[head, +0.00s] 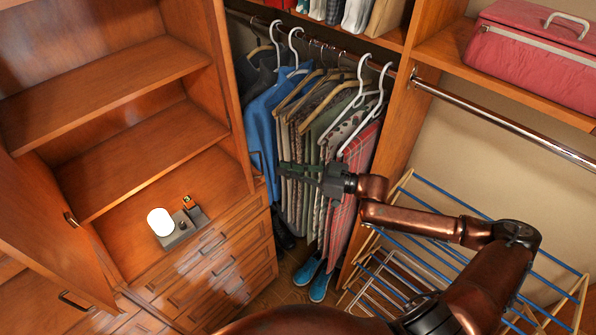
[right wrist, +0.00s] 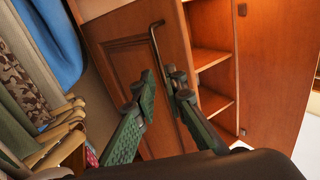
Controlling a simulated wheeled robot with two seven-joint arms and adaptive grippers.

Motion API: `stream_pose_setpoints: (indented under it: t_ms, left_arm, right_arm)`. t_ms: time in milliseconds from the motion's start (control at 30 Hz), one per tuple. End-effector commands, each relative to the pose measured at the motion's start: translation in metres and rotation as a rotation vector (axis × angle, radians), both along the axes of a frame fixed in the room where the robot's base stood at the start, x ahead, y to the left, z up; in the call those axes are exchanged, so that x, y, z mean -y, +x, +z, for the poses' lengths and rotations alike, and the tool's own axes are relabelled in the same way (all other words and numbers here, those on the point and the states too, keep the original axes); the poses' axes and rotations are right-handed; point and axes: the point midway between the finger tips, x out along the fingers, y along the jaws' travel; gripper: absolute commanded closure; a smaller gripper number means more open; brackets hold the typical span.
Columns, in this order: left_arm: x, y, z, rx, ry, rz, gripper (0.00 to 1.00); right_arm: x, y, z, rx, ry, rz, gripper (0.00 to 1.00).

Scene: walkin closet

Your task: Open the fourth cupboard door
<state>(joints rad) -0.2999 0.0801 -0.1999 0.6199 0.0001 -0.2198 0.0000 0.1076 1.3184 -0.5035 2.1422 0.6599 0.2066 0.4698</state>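A wooden cupboard door (right wrist: 118,62) with a recessed panel fills the middle of the right wrist view. It carries a long dark bar handle (right wrist: 157,45). I cannot tell from its label which numbered door it is. My right gripper (head: 312,176) is in front of the hanging clothes, with its fingers pointing left. In the right wrist view its two fingers (right wrist: 161,80) stand apart, near the lower end of the handle. That end is partly hidden by the right finger, so I cannot tell whether they touch. My left gripper is out of view.
Open shelves (head: 110,85) stand at the left, beside another swung-open door (head: 42,225). Drawers (head: 215,265) lie below. Clothes on hangers (head: 270,110) hang close to my right gripper. A drying rack (head: 405,255) stands at the right, under a metal rail (head: 500,120).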

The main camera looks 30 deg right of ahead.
Motion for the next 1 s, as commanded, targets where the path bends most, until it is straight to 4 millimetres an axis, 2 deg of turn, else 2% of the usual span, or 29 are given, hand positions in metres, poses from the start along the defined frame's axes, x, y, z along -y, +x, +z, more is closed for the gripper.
stream_pose_setpoints:
  t_ms: [100,300,667,767,867,967,1000]
  left_arm:
    - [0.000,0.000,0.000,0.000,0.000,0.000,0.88]
    - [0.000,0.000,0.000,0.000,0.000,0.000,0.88]
    - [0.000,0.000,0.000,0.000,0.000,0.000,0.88]
    - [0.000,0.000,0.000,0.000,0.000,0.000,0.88]
    - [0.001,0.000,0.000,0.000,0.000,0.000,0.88]
    - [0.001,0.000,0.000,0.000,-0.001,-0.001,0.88]
    - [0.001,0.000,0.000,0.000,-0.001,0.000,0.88]
  right_arm:
    - [0.013,-0.013,-0.002,-0.004,-0.003,0.000,0.89]
    - [0.025,-0.024,-0.001,-0.001,0.000,0.000,0.89]
    - [0.028,-0.027,0.000,0.000,0.001,0.001,0.89]
    - [0.027,-0.027,-0.002,-0.003,0.000,-0.002,0.95]
    - [0.023,-0.028,-0.018,-0.022,-0.014,-0.023,1.00]
    - [0.017,-0.032,-0.051,-0.064,-0.051,-0.073,1.00]
    - [0.015,-0.034,-0.068,-0.086,-0.075,-0.103,1.00]
